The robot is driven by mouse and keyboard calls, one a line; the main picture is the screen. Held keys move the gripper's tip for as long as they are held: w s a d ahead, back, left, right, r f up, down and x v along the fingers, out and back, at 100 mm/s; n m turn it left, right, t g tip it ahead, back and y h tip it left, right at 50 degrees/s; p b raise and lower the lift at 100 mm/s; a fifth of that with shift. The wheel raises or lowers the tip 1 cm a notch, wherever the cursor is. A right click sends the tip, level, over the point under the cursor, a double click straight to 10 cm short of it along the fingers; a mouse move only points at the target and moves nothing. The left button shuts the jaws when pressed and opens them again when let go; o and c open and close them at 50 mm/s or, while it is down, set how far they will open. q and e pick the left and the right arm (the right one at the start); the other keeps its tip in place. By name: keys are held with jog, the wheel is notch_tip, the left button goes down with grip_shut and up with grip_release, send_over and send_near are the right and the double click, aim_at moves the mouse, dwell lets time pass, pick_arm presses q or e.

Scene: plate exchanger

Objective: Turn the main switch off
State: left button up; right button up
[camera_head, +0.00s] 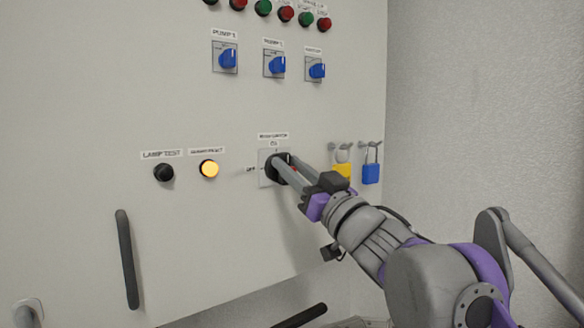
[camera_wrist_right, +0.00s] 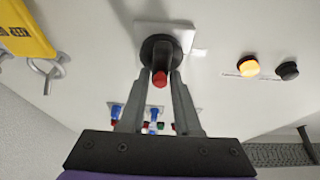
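The main switch (camera_head: 272,165) is a black rotary knob on a pale square plate, with a label above it and small markings above and to its left. In the right wrist view its black knob (camera_wrist_right: 158,50) has a red end (camera_wrist_right: 160,78) towards the bottom of the picture. My right gripper (camera_head: 283,170) is at the switch and hides much of its knob. In the right wrist view its two fingers (camera_wrist_right: 161,82) stand on either side of the red end. I cannot tell whether they touch it. My left gripper is not in view.
To the left are a lit yellow button (camera_head: 209,169) and a black button (camera_head: 164,172). A yellow padlock (camera_head: 342,171) and a blue padlock (camera_head: 371,173) hang close to the right. Blue knobs (camera_head: 277,65) sit above; a dark handle (camera_head: 127,260) projects lower left.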

grip_shut()
